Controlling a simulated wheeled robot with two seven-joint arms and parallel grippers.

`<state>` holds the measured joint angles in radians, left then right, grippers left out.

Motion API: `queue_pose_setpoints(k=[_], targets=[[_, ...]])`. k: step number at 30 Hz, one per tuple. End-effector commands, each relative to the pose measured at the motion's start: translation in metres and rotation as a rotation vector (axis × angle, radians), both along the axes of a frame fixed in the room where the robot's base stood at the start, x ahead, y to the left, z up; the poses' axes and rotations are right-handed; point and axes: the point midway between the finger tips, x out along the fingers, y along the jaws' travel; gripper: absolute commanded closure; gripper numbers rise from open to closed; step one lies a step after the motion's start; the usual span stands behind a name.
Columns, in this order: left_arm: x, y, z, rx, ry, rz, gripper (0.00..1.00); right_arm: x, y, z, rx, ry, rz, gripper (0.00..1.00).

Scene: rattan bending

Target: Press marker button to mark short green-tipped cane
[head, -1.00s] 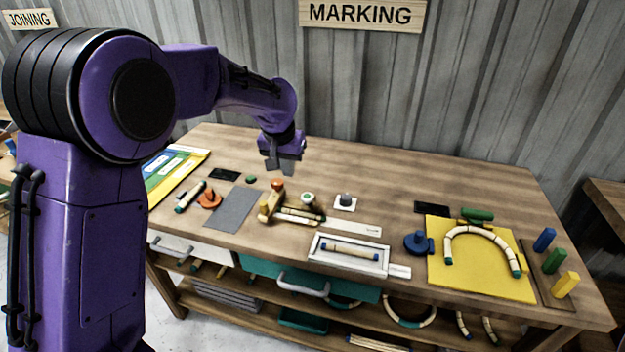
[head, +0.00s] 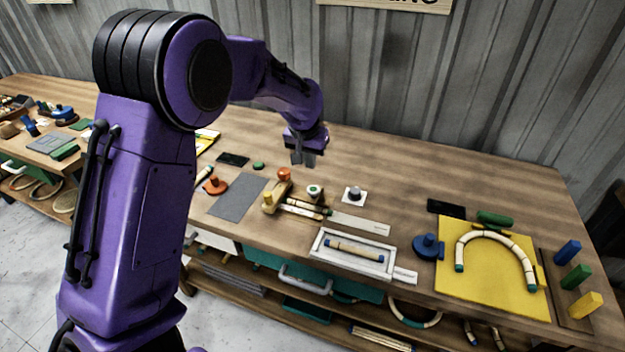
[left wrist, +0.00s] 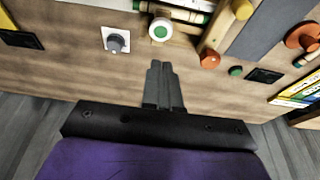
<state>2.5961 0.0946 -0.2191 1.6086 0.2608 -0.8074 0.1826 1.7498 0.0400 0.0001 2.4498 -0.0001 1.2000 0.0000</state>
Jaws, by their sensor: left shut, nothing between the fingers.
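My left gripper (head: 304,158) is shut and empty, in the air above the table behind the marking fixture. Its fingertips also show in the left wrist view (left wrist: 160,66). A white round button with a green centre (head: 314,190) stands just in front of the gripper; it also shows ahead of the fingertips in the left wrist view (left wrist: 161,29). An orange knob (head: 284,174) sits on the wooden fixture (head: 270,200), to the button's left. A cane with a dark green tip (head: 307,208) lies beside the fixture. My right gripper is not in view.
A grey dial on a white plate (head: 354,194) stands right of the button. A white tray (head: 318,250) holds a blue-tipped cane (head: 355,249). A yellow board (head: 490,290) with a bent cane lies further right. A grey mat (head: 238,197) lies left.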

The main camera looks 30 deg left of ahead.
Motion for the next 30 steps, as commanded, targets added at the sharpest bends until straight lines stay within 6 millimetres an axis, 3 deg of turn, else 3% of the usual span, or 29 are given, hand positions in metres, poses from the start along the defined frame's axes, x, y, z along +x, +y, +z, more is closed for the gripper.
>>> queue_pose_setpoints(k=[6,13,30], targets=[[0.013,0.003,-0.045,0.000,0.004,-0.001,1.00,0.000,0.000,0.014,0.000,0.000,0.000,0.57],[0.014,0.003,-0.080,0.000,0.002,-0.001,1.00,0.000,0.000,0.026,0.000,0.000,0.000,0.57],[0.014,0.003,-0.101,0.000,0.001,-0.001,1.00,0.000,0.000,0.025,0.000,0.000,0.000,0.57]])
